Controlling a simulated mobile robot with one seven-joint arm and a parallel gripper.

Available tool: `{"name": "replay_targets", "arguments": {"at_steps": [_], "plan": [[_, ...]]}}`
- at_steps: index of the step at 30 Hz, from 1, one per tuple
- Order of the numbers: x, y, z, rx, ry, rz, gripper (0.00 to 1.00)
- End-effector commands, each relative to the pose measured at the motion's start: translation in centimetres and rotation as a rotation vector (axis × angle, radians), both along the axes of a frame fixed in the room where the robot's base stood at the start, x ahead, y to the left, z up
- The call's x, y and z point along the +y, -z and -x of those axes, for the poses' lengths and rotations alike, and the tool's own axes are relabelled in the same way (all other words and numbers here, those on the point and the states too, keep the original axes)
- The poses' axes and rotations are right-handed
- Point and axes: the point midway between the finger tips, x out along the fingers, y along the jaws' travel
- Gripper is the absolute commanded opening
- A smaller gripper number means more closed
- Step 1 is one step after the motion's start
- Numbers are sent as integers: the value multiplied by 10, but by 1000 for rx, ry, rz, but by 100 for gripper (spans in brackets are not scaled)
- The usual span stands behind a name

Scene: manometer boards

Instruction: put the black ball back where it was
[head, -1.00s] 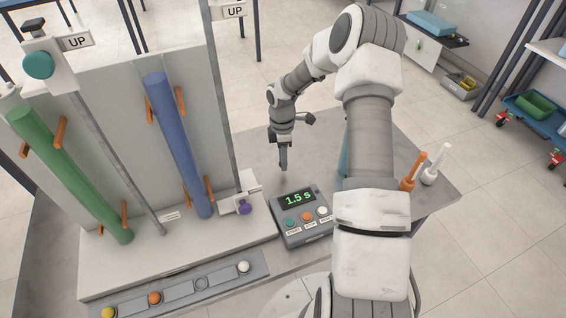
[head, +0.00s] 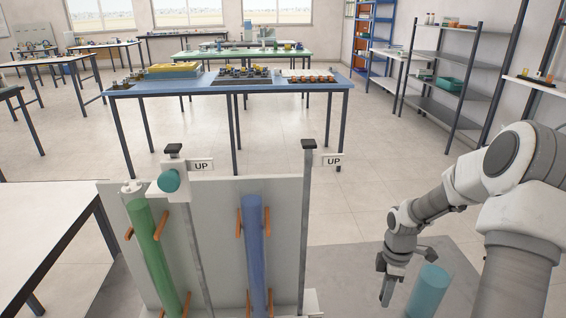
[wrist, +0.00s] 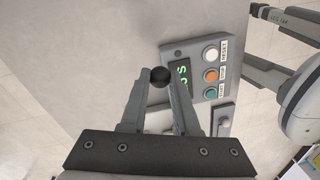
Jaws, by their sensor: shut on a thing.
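The black ball (wrist: 160,76) is held between the fingertips of my gripper (wrist: 160,83) in the wrist view. The gripper is shut on it. In the head view my gripper (head: 387,291) points down over the grey table, right of the tube board and left of a teal cylinder; the ball cannot be made out there. The ball rack with its open round seat, seen in the earlier head frame, is outside the current head view.
The board with a green tube (head: 157,250) and a blue tube (head: 254,240) stands left of my arm. The teal cylinder (head: 430,288) is close right of my gripper.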

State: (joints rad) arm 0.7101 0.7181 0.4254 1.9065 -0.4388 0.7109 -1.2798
Motion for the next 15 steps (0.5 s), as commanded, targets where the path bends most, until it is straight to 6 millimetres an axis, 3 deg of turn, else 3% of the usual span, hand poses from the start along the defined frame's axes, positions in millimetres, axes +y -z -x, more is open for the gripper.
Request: {"name": "replay_targets", "arguments": {"at_steps": [15], "plan": [[97, -93, -29, -5, 791, 1, 0]]}}
